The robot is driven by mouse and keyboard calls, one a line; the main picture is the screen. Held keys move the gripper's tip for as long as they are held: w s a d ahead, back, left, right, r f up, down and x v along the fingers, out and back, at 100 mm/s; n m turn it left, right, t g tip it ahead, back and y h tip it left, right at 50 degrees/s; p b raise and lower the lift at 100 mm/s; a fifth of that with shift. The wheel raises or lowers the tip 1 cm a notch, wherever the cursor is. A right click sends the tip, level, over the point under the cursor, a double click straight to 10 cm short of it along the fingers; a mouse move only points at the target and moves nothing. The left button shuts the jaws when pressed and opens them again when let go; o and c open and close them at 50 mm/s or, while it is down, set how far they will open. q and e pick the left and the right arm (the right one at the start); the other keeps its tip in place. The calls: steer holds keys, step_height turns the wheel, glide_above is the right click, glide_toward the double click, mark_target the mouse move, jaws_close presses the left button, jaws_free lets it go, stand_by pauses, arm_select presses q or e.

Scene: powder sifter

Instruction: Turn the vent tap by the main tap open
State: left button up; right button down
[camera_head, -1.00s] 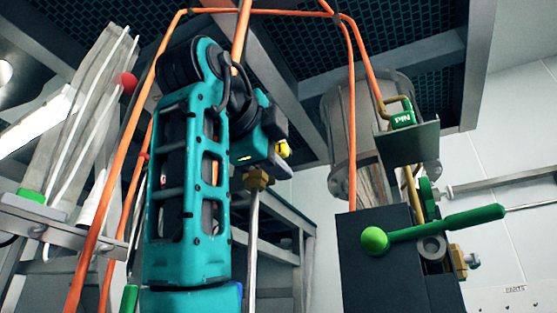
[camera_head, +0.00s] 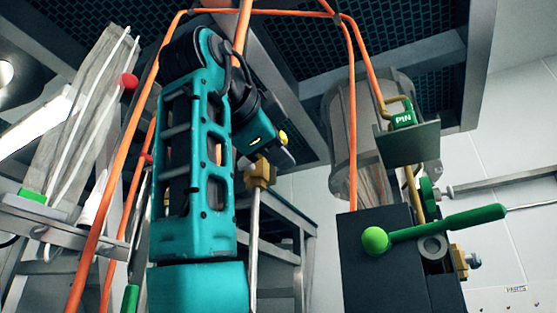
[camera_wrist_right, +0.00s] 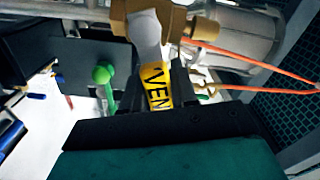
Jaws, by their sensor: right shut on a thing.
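The vent tap has a brass body (camera_head: 262,170) on a thin upright pipe, left of centre in the head view. The right wrist view shows its brass body (camera_wrist_right: 185,22) at the top and its yellow handle (camera_wrist_right: 157,92), lettered "VEN". My right gripper (camera_wrist_right: 160,88) is shut on the yellow handle, with a dark finger on each side of it. In the head view my right gripper (camera_head: 276,156) is beside the brass body, and its fingertips are mostly hidden. My left gripper is out of view.
Orange lines (camera_head: 350,110) run close to my right arm. A green ball-ended lever (camera_head: 440,228) sticks out in front of a dark box (camera_head: 375,265) at right. A green "PIN" block (camera_head: 402,119) sits on a shelf above. A clear cylinder (camera_head: 340,125) hangs behind.

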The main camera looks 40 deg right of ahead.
steer(key=shift+w+a+r+n, duration=0.15)
steer(key=shift+r+n, duration=0.25)
steer(key=shift+n, duration=0.4)
steer(key=shift+w+d+r+n, duration=0.1)
steer(key=shift+r+n, duration=0.25)
steer(key=shift+n, duration=0.45)
steer(key=c, duration=1)
jaws_free()
steer(key=shift+o, duration=0.2)
